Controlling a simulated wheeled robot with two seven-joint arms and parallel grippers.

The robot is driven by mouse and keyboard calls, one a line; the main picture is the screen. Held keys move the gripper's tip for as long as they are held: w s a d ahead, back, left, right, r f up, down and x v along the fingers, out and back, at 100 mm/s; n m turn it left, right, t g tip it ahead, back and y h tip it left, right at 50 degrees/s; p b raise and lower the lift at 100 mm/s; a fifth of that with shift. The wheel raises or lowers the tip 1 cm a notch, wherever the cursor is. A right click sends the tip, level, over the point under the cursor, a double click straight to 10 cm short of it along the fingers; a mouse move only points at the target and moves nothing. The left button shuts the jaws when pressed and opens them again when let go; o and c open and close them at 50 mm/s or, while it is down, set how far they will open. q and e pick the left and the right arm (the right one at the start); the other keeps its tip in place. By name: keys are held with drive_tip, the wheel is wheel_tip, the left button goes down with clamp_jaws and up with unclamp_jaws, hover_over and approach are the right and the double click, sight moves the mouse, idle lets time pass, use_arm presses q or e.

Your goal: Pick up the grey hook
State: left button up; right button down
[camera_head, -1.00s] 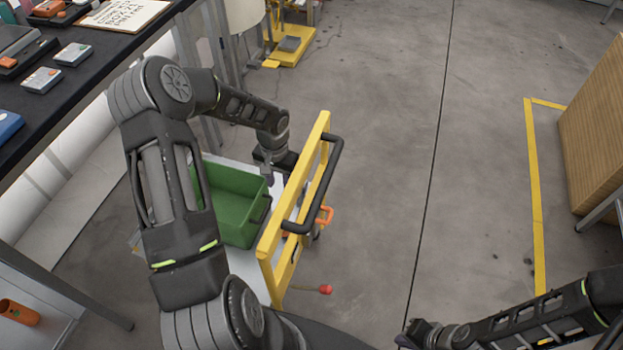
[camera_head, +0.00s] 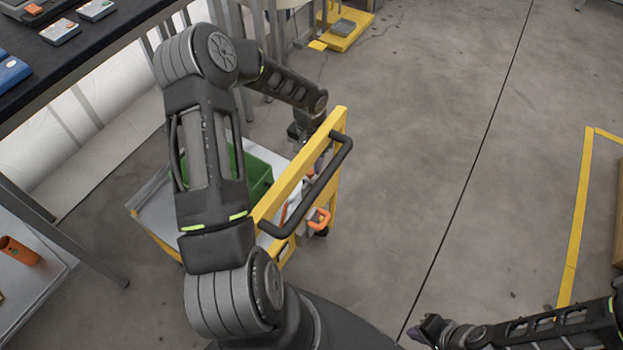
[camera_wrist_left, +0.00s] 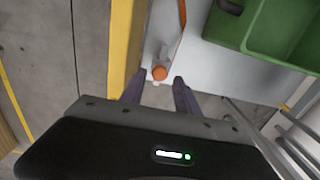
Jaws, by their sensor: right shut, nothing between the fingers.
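In the left wrist view a small grey piece with a round orange end (camera_wrist_left: 160,73) lies by the yellow frame, on or above the pale cart top; it may be the grey hook, but its shape is unclear. My left gripper (camera_wrist_left: 158,82) is open, its two dark fingers apart with the orange end just ahead between them. In the head view my left gripper (camera_head: 308,135) is partly hidden behind the cart's yellow frame. My right gripper (camera_head: 418,332) is shut and empty at the bottom, over the floor.
The cart has a yellow frame (camera_head: 292,178) with a black handle (camera_head: 318,187). A green bin (camera_head: 258,173) stands on it, and an orange clip (camera_head: 319,218) is at its handle end. A black table (camera_head: 75,70) is at left. Floor right of the cart is clear.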

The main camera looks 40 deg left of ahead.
sight(310, 178)
use_arm(q)
drive_tip(key=shift+o, duration=0.4)
drive_tip(key=shift+f, duration=0.15)
drive_tip(key=shift+f, duration=1.2)
drive_tip(key=shift+f, duration=0.1)
wheel_tip(310, 178, down, 5)
drive_tip(key=shift+w+b, duration=0.1)
drive_tip(key=shift+b, duration=0.3)
drive_tip(key=shift+c, duration=0.4)
clamp_jaws()
